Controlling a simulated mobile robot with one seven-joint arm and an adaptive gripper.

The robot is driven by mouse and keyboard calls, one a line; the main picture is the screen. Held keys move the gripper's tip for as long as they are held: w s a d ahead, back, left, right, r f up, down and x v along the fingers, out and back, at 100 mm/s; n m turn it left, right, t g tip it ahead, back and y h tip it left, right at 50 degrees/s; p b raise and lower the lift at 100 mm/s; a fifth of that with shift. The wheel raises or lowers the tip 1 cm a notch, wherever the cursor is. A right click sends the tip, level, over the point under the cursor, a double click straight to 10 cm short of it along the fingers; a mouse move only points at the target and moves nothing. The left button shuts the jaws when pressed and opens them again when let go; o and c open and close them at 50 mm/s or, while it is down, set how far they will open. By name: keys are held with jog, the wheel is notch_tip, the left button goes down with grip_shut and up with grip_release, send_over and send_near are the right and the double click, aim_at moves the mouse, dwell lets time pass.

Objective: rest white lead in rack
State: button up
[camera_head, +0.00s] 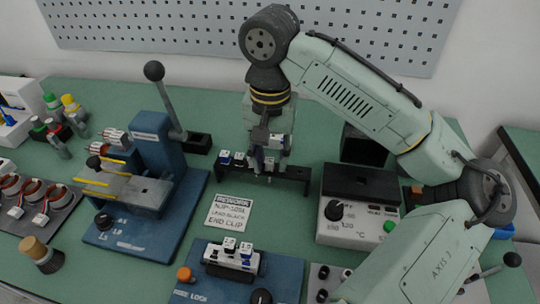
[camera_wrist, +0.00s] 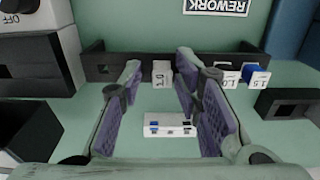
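The dark rack (camera_head: 294,173) is a long low bar at mid-bench; it crosses the upper part of the wrist view (camera_wrist: 103,66). A small white lead end (camera_wrist: 161,73) with dark marking stands upright at the rack, between my fingertips. My gripper (camera_wrist: 160,68) points down over the rack, its purple-padded fingers apart with a gap on both sides of this piece. In the head view my gripper (camera_head: 264,162) partly hides it. Two other lead ends, white (camera_wrist: 229,75) and blue-topped (camera_wrist: 256,75), sit along the rack to the right in the wrist view.
A white block with blue and black spots (camera_wrist: 170,126) lies beyond the rack, below my fingers. A blue fixture (camera_head: 148,210) with a lever stands left, a heater box (camera_head: 345,225) right, a REWORK card (camera_head: 228,213) in front.

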jog(key=shift+a, duration=0.15)
notch_tip(320, 180, up, 12)
dwell(0.7)
